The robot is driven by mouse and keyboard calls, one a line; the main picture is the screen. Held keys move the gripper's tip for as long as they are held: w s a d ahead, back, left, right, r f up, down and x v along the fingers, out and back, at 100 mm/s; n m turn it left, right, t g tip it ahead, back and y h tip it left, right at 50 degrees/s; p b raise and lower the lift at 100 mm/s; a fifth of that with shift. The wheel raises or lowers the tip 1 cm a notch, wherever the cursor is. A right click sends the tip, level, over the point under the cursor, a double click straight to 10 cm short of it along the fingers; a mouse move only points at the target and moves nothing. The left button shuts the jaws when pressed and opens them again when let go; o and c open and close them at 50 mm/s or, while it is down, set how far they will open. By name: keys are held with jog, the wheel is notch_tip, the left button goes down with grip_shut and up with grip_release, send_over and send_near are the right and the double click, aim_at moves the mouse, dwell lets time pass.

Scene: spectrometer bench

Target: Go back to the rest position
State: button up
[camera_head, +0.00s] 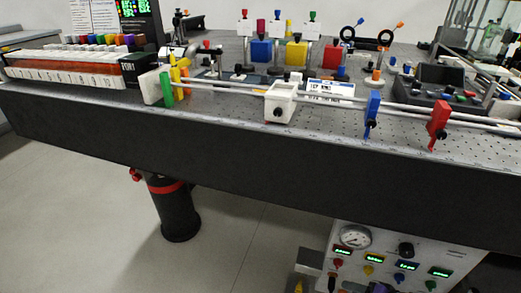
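My gripper and arm do not show in the head view, so their pose cannot be told. The optical bench (200,144) runs across the picture with its dark front side towards me. A pair of rails (330,98) lies along its top. A white carriage block (281,103) sits on the rails near the middle. A blue clamp (372,112) and a red clamp (438,122) stand on the rails to its right. Green and yellow pieces (166,88) stand by the white end block at the rails' left end.
A long sample rack (65,68) stands at the back left. Blue (261,52) and yellow (297,52) blocks stand at the back. A dark tray (430,88) is at the right. Below are a bench leg (174,212) and a gauge panel (400,262). Floor at the lower left is clear.

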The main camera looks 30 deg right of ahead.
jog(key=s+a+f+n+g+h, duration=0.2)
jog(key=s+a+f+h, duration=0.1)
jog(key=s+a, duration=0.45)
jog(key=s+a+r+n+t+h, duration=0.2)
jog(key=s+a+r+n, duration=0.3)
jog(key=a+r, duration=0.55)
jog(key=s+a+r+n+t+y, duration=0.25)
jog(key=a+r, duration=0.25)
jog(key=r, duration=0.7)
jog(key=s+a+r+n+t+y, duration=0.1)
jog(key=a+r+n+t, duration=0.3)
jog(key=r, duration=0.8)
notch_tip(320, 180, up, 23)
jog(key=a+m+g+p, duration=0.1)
jog(key=p, duration=2.2)
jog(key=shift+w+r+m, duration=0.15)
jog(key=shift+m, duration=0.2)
